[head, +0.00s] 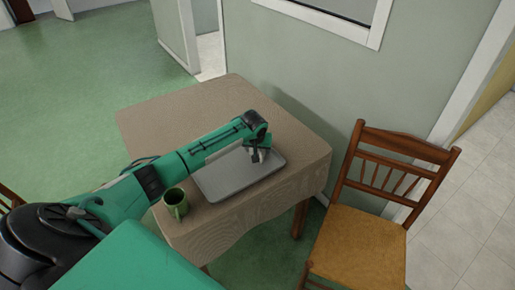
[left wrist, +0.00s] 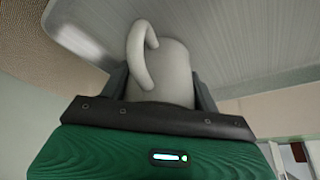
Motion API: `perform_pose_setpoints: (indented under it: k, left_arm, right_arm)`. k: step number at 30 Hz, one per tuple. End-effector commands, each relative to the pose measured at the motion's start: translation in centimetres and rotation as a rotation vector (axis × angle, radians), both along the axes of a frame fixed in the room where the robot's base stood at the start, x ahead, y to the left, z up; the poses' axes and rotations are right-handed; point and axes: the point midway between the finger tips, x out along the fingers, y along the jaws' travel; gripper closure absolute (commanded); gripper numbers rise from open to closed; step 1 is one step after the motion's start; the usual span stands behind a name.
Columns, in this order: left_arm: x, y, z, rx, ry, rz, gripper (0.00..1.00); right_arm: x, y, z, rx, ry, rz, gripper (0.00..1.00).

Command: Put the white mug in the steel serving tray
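The white mug (left wrist: 175,75) fills the middle of the left wrist view, its handle towards the camera. The two dark fingers of my left gripper (left wrist: 160,90) press against its sides, so the gripper is shut on it. In the head view my left gripper (head: 258,157) is over the far right part of the steel serving tray (head: 225,180), and the mug is mostly hidden there. The grey tray also shows behind the mug in the left wrist view (left wrist: 235,45). I cannot tell whether the mug touches the tray. My right gripper is out of view.
A green mug (head: 174,207) stands on the cloth-covered table (head: 150,117), left of the tray near the front edge. A wooden chair (head: 362,235) stands right of the table. A wall (head: 300,75) rises behind it. The table's far left part is clear.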

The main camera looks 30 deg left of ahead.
Motion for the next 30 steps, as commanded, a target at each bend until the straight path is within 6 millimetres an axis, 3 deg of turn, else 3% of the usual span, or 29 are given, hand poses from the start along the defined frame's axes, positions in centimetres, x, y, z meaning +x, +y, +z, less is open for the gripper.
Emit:
perform_pose_setpoints:
  k: [1, 3, 14, 21, 30]
  left_arm:
    - [0.0, 0.0, 0.0, 0.0, 0.0, 0.0, 0.28]
    - [0.0, 0.0, 0.0, 0.0, 0.0, 0.0, 0.18]
    - [0.0, 0.0, 0.6, 0.0, -0.002, 0.0, 0.18]
    - [-1.4, -0.6, 4.1, 0.001, -0.003, -0.001, 0.18]
    - [-3.4, -1.5, 9.6, -0.001, -0.003, -0.001, 0.18]
  right_arm:
    - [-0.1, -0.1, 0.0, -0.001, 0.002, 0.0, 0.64]
    - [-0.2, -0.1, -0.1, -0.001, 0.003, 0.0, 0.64]
    - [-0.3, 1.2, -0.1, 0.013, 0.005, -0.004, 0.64]
    - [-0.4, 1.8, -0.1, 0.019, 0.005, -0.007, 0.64]
    - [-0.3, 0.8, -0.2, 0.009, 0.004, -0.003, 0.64]
